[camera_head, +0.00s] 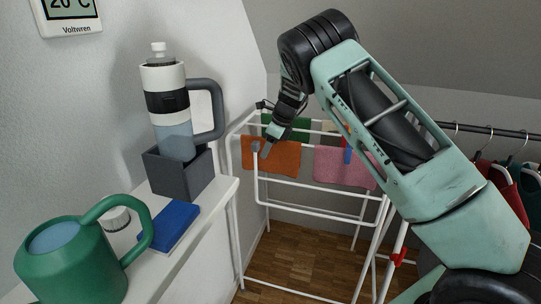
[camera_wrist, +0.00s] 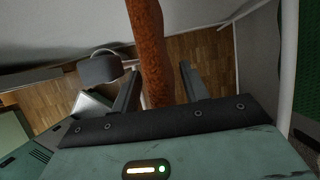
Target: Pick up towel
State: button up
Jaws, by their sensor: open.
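An orange towel (camera_head: 275,155) hangs over a bar of the white drying rack (camera_head: 290,183). My gripper (camera_head: 261,149) is at the towel's upper left part, pointing down. In the wrist view, my gripper (camera_wrist: 159,82) is open, with one finger on each side of the orange towel (camera_wrist: 151,45), which shows edge-on as a narrow strip between them. A gap shows on the right side of the strip; whether the left finger touches it I cannot tell. A pink towel (camera_head: 340,167) and a green towel (camera_head: 286,127) also hang on the rack.
A white shelf (camera_head: 222,188) on the left holds a green watering can (camera_head: 70,270), a blue book-like block (camera_head: 170,226) and a bottle (camera_head: 175,135) in a dark box (camera_head: 180,176). Hanging clothes (camera_head: 507,190) are at the right. The wooden floor (camera_head: 285,268) is clear below the rack.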

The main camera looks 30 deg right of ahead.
grip_shut()
jog(key=shift+r, duration=0.2)
